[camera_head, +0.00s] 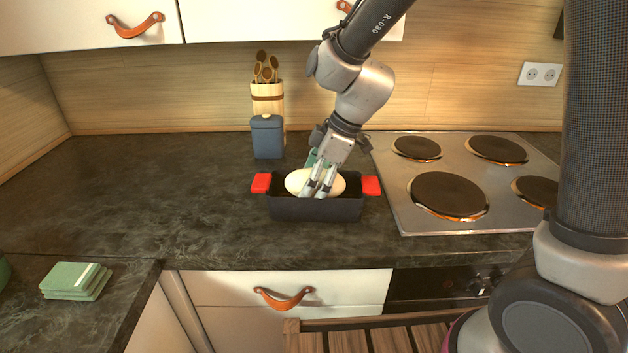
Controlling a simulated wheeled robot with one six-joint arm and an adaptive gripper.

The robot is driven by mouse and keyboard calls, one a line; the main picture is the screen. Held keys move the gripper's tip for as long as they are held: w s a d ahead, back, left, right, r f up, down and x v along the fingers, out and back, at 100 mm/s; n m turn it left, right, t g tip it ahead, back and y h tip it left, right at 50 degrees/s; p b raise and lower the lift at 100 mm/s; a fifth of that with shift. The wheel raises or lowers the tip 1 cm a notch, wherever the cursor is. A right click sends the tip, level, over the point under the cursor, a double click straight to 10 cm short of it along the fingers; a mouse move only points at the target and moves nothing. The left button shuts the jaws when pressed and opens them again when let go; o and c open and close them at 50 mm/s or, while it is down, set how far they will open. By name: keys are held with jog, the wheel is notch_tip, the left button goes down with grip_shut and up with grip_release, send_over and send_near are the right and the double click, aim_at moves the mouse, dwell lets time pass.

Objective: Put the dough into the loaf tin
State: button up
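The dough (295,182) is a pale, rounded loaf. It sits in the opening of the dark loaf tin (315,210), with its top above the rim. The tin has red grips at both ends and stands upright on the counter left of the hob. My gripper (318,192) points down at the middle of the dough, its fingers overlapping the dough in the picture. A small gap shows between the fingers, but whether they press on the dough is unclear. The dough's underside is hidden by the tin wall.
A blue canister (267,138) and a wooden holder with spoons (267,98) stand behind the tin. The hob (470,180) with several plates is close on the right. Green tiles or coasters (75,281) lie at the front left. The counter left of the tin (150,190) is clear.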

jog(key=shift+o, duration=0.3)
jog(key=shift+s+d+f+g, duration=0.35)
jog(key=shift+s+f, duration=0.25)
jog(key=shift+f, duration=0.2)
jog(key=shift+r, duration=0.1)
jog(key=shift+w+a+r, duration=0.1)
jog(key=shift+r, duration=2)
jog(key=shift+w+r, duration=0.1)
jog(key=shift+r, duration=1.95)
